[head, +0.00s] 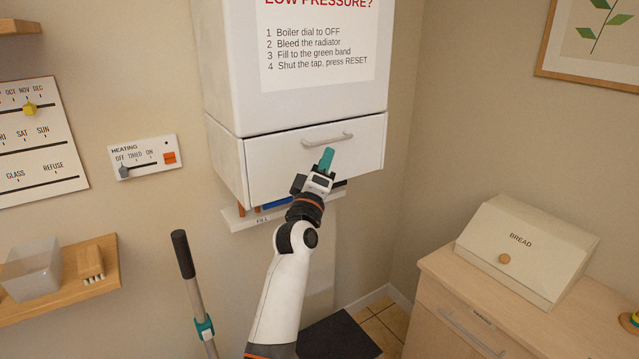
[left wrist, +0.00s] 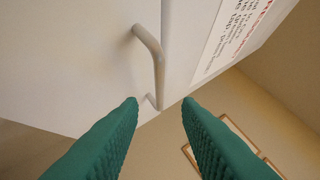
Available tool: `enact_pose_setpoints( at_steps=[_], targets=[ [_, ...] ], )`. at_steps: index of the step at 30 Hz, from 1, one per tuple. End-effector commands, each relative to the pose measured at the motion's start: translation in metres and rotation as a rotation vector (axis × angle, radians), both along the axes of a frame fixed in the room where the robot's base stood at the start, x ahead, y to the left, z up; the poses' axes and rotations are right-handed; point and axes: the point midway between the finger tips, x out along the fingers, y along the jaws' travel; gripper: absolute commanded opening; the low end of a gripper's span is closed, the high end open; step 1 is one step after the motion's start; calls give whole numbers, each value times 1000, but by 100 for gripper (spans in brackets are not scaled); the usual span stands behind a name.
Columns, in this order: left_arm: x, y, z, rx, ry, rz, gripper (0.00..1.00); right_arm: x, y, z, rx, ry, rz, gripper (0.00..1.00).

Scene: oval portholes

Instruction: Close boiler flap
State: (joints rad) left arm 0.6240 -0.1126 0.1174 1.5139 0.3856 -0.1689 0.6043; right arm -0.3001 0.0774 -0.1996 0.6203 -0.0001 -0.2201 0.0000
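The white boiler (head: 300,105) hangs on the wall. Its flap (head: 275,172) is the lower front panel, standing upright and looking almost flush with the body, with a dark seam along its top edge. The flap's grey bar handle (head: 328,139) is near that edge. My left gripper (head: 326,160) is in front of the flap, just below the handle. In the left wrist view its teal fingers (left wrist: 161,103) are apart with nothing between them, and the handle (left wrist: 150,55) lies beyond the tips. I cannot tell whether the fingers touch the flap. My right gripper is out of view.
A FILL shelf (head: 245,218) and pipes sit under the boiler. A heating panel (head: 144,157) and a wall shelf (head: 75,285) are to the left, with a black-handled pole (head: 183,255) below. A bread bin (head: 520,250) stands on a cabinet at right.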

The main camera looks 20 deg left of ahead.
Motion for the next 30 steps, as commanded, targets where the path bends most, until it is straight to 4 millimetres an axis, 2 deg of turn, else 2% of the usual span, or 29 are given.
enact_pose_setpoints(
  at_steps=[3, 9, 25, 28, 29, 30],
  targets=[
    [-19, 0, -11, -1, -1, 2, 31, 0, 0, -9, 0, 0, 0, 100],
    [-36, -2, -15, 1, -2, 0, 31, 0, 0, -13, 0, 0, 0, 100],
    [-38, -2, -18, 4, 3, 0, 31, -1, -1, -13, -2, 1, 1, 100],
    [-33, -5, -40, 28, 46, 1, 31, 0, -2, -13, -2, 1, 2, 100],
    [-31, -7, -52, 41, 70, 1, 31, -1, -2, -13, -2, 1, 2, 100],
    [-28, -10, -73, 66, 109, 0, 31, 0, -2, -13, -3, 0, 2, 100]
  ],
)
